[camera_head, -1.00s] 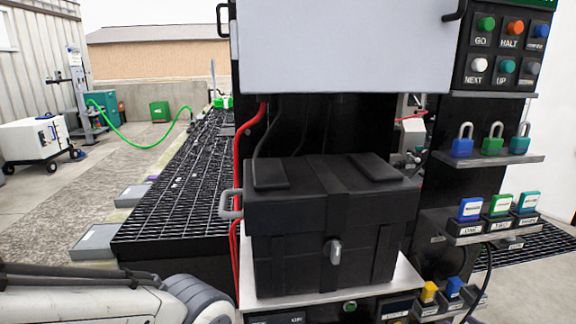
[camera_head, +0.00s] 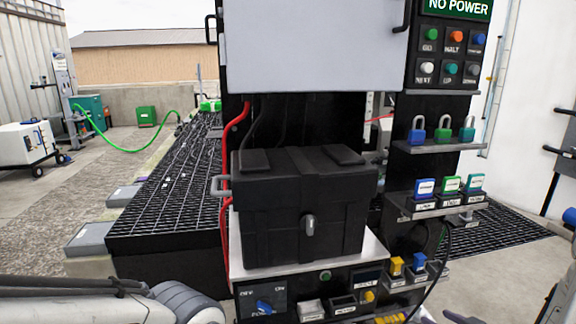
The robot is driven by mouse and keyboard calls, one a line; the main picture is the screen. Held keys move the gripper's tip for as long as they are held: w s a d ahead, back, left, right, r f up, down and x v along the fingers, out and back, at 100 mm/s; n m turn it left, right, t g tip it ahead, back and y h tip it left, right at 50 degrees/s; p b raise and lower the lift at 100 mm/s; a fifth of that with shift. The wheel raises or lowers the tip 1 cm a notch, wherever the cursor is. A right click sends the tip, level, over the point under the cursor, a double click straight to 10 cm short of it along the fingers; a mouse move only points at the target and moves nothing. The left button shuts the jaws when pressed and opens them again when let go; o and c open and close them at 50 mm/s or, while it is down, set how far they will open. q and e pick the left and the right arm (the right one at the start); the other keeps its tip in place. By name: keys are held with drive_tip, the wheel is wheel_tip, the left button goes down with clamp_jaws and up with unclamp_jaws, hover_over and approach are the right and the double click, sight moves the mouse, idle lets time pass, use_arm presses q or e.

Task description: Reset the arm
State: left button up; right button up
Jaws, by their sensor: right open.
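My right arm comes in at the lower right edge. Its gripper (camera_head: 458,317) only just shows as a dark part at the bottom edge, open, with nothing seen in it. It is to the right of the lower control panel and apart from it. My left arm (camera_head: 110,305) lies across the lower left corner, and its gripper is not in view.
A black latched case (camera_head: 290,215) sits on a shelf of the black stand. Below it is a panel with a blue OFF/ON knob (camera_head: 264,305). Right are padlocks (camera_head: 442,131), labelled blocks (camera_head: 450,186) and buttons (camera_head: 455,37). A grated platform (camera_head: 165,190) stands left.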

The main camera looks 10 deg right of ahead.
drive_tip(key=w+a+r+n+g+h, duration=0.1)
drive_tip(key=w+a+r+g, duration=0.15)
drive_tip(key=a, duration=0.65)
drive_tip(key=w+a+r+n+g, duration=0.2)
drive_tip(key=a+r+g, duration=0.1)
drive_tip(key=a, duration=0.7)
drive_tip(key=s+a+r+n+g+y, duration=0.1)
drive_tip(key=s+a+r+g, duration=0.2)
drive_tip(key=s+a, duration=0.75)
drive_tip(key=s+a+r+n+g, duration=0.2)
drive_tip(key=s+a+g, duration=0.2)
drive_tip(key=s+a, duration=0.65)
drive_tip(key=s+d+r+p, duration=0.1)
drive_tip(key=r+p, duration=0.8)
drive_tip(key=s+d+r+p, duration=0.1)
drive_tip(key=s+r+p, duration=0.1)
drive_tip(key=r+p, duration=0.8)
drive_tip(key=shift+s+d+r, duration=0.25)
drive_tip(key=shift+s, duration=0.05)
